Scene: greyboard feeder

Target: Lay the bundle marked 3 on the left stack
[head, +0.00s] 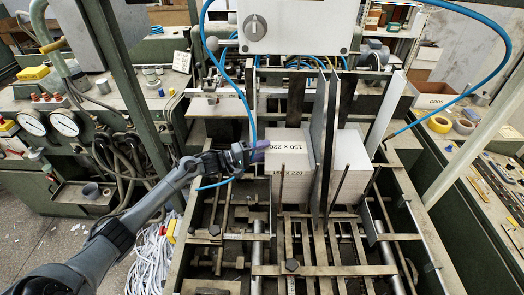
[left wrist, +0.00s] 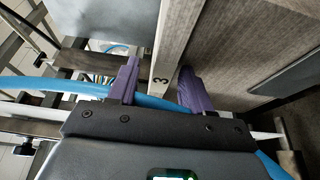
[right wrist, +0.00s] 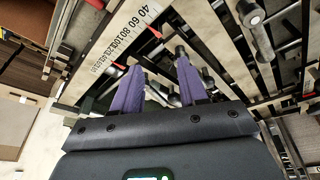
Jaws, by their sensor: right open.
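The left stack (head: 288,184) is a pale block with "150 x 220" printed on its top and front. My left gripper (head: 262,148) reaches in from the left, its purple fingers at the left edge of the stack's top. In the left wrist view the fingers (left wrist: 159,75) are open, one on each side of a narrow pale edge marked 3, the bundle marked 3 (left wrist: 172,48). A gap shows between the left finger and this edge. In the head view I cannot tell the bundle from the stack. My right gripper (right wrist: 158,65) is open and empty, seen only in its own wrist view.
A second pale stack (head: 348,165) stands to the right, behind an upright metal divider (head: 322,130). Thin rods stand in front of the stacks. A blue hose (head: 252,100) hangs near my left gripper. A numbered scale (right wrist: 125,38) and metal bars lie beyond my right fingers.

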